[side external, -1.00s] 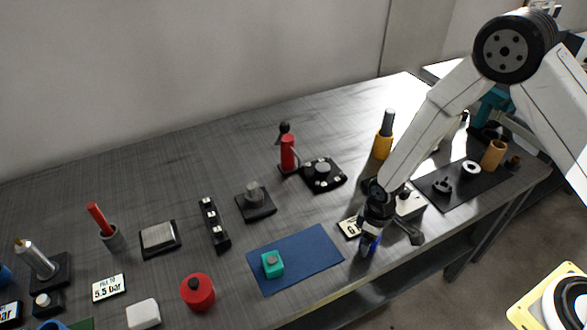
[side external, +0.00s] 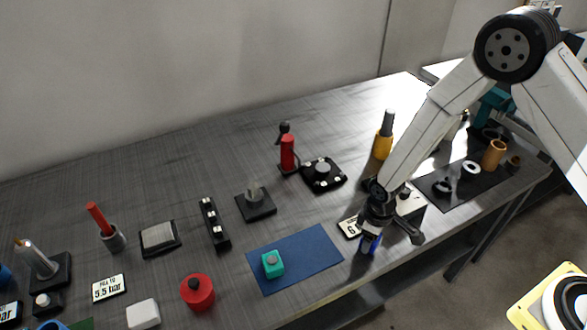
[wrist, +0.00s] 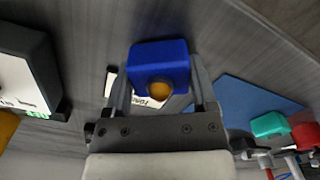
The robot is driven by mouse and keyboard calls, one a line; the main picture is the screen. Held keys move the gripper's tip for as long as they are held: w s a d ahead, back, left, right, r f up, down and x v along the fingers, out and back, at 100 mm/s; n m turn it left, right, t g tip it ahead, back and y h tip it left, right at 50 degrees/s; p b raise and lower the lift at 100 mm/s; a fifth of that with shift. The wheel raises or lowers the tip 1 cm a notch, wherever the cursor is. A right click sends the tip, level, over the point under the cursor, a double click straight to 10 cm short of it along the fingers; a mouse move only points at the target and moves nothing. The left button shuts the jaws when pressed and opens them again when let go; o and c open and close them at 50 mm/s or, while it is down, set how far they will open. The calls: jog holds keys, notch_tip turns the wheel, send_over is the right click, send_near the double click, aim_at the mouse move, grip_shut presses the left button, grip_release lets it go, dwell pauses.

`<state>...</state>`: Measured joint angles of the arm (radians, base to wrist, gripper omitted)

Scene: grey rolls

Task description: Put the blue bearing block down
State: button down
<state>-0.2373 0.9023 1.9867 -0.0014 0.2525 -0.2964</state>
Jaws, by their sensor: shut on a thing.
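The blue bearing block (wrist: 158,62) is between the fingers of my gripper (wrist: 160,90) in the wrist view, with a round orange-brown bore facing the camera. In the side view my gripper (side external: 372,236) points down at the table's front edge, just right of the blue mat (side external: 310,252), shut on the blue block (side external: 368,243). Only part of the block shows there. Whether its underside touches the table is hard to tell.
A teal block (side external: 272,264) sits on the blue mat's left part; the mat's right part is bare. A small label plate (side external: 349,228) lies just left of my gripper. A red canister (side external: 197,292) stands left of the mat. The table's front edge is close.

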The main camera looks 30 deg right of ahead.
jog(key=shift+r, duration=4.95)
jog(key=s+a+r+n, duration=0.2)
jog(key=s+a+r, duration=0.1)
jog(key=s+a, duration=0.4)
jog(key=shift+s+a+r+n, duration=0.3)
jog(key=shift+s+a+n, duration=0.1)
jog(key=shift+a, duration=0.1)
jog(key=w+a+f, duration=0.1)
jog(key=w+f, duration=0.1)
jog(key=w, duration=0.2)
jog(key=w+a+f, duration=0.2)
jog(key=w+f, duration=0.1)
jog(key=w+a+f, duration=0.2)
jog(key=w+f, duration=0.1)
jog(key=w, duration=0.1)
jog(key=shift+w+f, duration=0.25)
jog(key=shift+w, duration=0.1)
jog(key=shift+w+a+f, duration=0.1)
jog(key=shift+w+f, duration=0.3)
jog(key=shift+f, duration=0.05)
